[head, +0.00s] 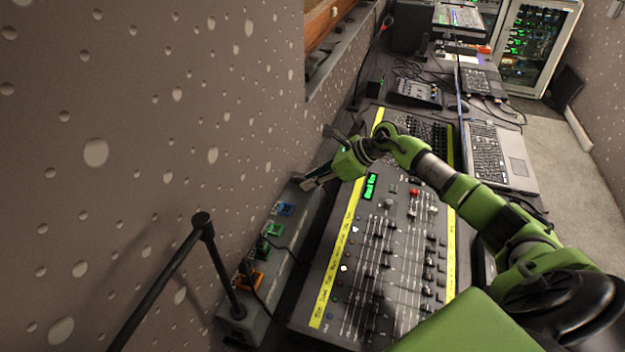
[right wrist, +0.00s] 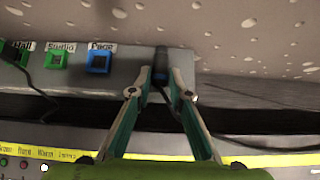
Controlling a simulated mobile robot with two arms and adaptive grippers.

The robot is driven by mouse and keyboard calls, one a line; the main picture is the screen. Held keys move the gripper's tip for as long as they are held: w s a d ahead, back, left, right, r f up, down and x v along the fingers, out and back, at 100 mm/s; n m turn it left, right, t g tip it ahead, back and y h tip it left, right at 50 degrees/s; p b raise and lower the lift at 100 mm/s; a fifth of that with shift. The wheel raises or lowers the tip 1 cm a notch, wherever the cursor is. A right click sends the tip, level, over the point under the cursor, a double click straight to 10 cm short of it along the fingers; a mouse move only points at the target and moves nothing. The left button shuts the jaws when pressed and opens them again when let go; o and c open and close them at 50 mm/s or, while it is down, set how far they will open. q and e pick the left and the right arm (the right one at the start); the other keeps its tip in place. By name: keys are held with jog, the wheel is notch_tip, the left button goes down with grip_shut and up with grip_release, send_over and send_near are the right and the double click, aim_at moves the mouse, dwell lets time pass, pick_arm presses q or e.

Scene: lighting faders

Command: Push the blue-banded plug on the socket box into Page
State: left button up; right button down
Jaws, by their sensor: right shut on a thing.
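The grey socket box (head: 285,262) runs along the wall at the left of the mixing desk. In the right wrist view its top carries the blue Page socket (right wrist: 98,60), with nothing plugged into it. The Page socket also shows in the head view (head: 285,209). My right gripper (right wrist: 162,80) is shut on the dark blue-banded plug (right wrist: 161,62), to the right of Page. Whether the plug's lower end touches the box cannot be told. In the head view my right gripper (head: 308,184) is over the box's far end. My left gripper is out of view.
A green Studio socket (right wrist: 57,61) is left of Page, with Hall beyond it. A black rail (head: 205,235) rises near the box's close end. The mixing desk (head: 385,260) lies alongside.

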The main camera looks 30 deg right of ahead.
jog(key=shift+r+p, duration=1.1)
jog(key=shift+r, duration=1.15)
